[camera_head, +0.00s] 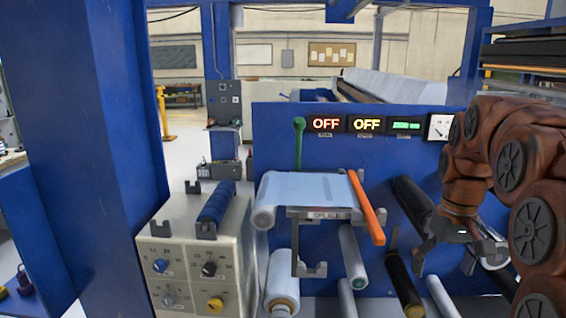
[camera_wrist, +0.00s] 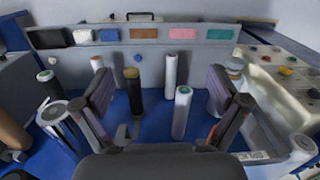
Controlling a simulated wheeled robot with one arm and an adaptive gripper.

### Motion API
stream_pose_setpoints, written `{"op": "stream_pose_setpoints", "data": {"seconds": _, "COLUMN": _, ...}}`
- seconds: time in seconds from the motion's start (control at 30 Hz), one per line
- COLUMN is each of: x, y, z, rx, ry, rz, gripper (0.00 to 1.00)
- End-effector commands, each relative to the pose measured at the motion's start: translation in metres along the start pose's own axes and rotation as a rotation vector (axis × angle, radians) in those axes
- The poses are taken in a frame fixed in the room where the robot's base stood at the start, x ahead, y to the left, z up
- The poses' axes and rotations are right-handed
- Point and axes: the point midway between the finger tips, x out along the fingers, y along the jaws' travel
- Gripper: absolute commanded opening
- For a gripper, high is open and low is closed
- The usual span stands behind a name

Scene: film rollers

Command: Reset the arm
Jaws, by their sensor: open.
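My gripper (camera_head: 446,266) hangs at the right of the head view, below my brown arm, in front of the blue machine panel (camera_head: 300,150). In the wrist view my gripper (camera_wrist: 160,88) has its two dark fingers spread wide apart, with nothing held between them. Beyond the fingers stand a brown-black roller (camera_wrist: 134,92), a white roller (camera_wrist: 171,74) and a shorter white roller with a green end (camera_wrist: 182,112). All of them look apart from the fingers.
An orange bar (camera_head: 367,207) lies beside the film sheet (camera_head: 310,188). A grey control box (camera_head: 185,265) with knobs carries a blue roller (camera_head: 216,203) at left. Two displays (camera_head: 327,124) read OFF. A blue column (camera_head: 100,130) stands at far left. Several rollers project near my gripper.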

Motion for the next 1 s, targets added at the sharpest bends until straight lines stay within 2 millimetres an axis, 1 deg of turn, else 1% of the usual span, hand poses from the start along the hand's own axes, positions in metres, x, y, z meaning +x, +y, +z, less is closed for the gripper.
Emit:
{"op": "stream_pose_setpoints", "data": {"seconds": 0.03, "x": 0.005, "y": -0.013, "z": 0.013, "rx": -0.006, "ry": -0.006, "rz": 0.0, "gripper": 0.97}}
{"op": "stream_pose_setpoints", "data": {"seconds": 0.2, "x": 0.024, "y": -0.046, "z": 0.052, "rx": -0.015, "ry": -0.025, "rz": 0.0, "gripper": 0.97}}
{"op": "stream_pose_setpoints", "data": {"seconds": 0.27, "x": 0.033, "y": -0.057, "z": 0.067, "rx": -0.018, "ry": -0.033, "rz": 0.0, "gripper": 0.97}}
{"op": "stream_pose_setpoints", "data": {"seconds": 0.5, "x": 0.068, "y": -0.093, "z": 0.132, "rx": -0.023, "ry": -0.058, "rz": 0.003, "gripper": 0.97}}
{"op": "stream_pose_setpoints", "data": {"seconds": 0.7, "x": 0.103, "y": -0.113, "z": 0.189, "rx": -0.023, "ry": -0.081, "rz": 0.009, "gripper": 0.97}}
{"op": "stream_pose_setpoints", "data": {"seconds": 0.8, "x": 0.12, "y": -0.12, "z": 0.215, "rx": -0.021, "ry": -0.094, "rz": 0.013, "gripper": 0.97}}
{"op": "stream_pose_setpoints", "data": {"seconds": 0.9, "x": 0.134, "y": -0.123, "z": 0.236, "rx": -0.018, "ry": -0.101, "rz": 0.016, "gripper": 0.97}}
{"op": "stream_pose_setpoints", "data": {"seconds": 1.0, "x": 0.143, "y": -0.125, "z": 0.249, "rx": -0.016, "ry": -0.107, "rz": 0.017, "gripper": 0.97}}
